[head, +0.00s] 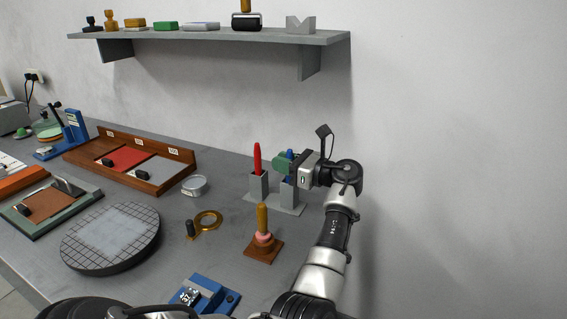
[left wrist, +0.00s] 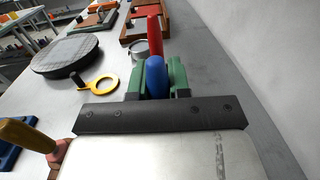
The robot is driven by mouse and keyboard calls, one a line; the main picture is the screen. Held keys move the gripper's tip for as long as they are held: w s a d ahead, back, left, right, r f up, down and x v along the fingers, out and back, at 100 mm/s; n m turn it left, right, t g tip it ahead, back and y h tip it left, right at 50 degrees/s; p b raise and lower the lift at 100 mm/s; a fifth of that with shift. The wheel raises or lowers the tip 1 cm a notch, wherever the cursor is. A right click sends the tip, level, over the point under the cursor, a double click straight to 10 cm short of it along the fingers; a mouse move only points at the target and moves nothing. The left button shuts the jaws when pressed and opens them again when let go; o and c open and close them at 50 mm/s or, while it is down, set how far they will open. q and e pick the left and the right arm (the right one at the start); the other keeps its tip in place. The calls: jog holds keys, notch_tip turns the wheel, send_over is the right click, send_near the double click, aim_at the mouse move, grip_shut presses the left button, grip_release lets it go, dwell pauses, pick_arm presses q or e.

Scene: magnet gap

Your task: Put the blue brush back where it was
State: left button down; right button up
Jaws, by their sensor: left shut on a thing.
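The blue brush (head: 289,154) is upright, its blue handle held between the green finger pads of my left gripper (head: 285,163). In the left wrist view the rounded blue handle (left wrist: 156,76) shows between the pads. The gripper is directly over the right grey post of a brush holder (head: 289,195). A bit of blue shows at the post's top; how deep the brush sits in it is hidden. A red brush (head: 257,158) stands upright in the holder's left post, beside the gripper. My right gripper is not in view.
A wooden-handled tool on a brown base (head: 263,242) stands in front of the holder. A brass ring magnifier (head: 208,222), round tin (head: 194,186) and gridded turntable (head: 112,237) lie to the left. A shelf (head: 210,38) hangs above; the wall is close behind.

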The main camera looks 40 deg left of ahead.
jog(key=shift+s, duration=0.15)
pick_arm(q)
jog(key=c, duration=1.1)
grip_release()
jog(key=shift+f, duration=0.1)
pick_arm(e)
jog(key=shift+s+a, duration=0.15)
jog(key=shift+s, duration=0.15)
pick_arm(q)
jog(key=b+v, duration=0.1)
jog(key=v, duration=1.1)
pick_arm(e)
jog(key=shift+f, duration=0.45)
